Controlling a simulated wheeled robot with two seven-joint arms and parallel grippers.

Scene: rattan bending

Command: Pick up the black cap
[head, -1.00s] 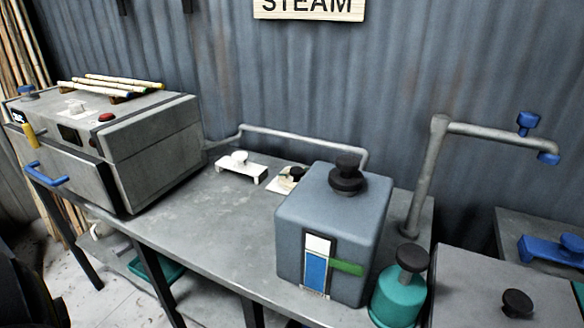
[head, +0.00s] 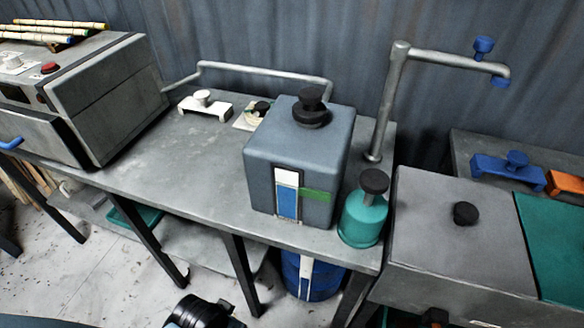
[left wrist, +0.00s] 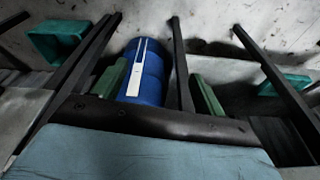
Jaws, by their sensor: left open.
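A black cap (head: 311,107) sits on top of the blue-grey tank (head: 340,150) on the metal bench in the head view. A second black cap or knob (head: 374,181) tops the teal bottle (head: 362,220) to the right of the tank. My left gripper (left wrist: 160,88) shows in the left wrist view as two green fingers spread apart with nothing between them. It points at the area under the bench, with a blue barrel (left wrist: 153,75) beyond it. No black cap shows in the left wrist view. My right gripper is not clearly in view.
The bench (head: 190,155) has clear space left of the tank. A white bracket (head: 205,107) and a metal pipe (head: 265,73) are behind it. A tall pipe (head: 387,100) rises at right, near a grey box (head: 450,240) with a black knob. A steamer box (head: 90,95) stands at left.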

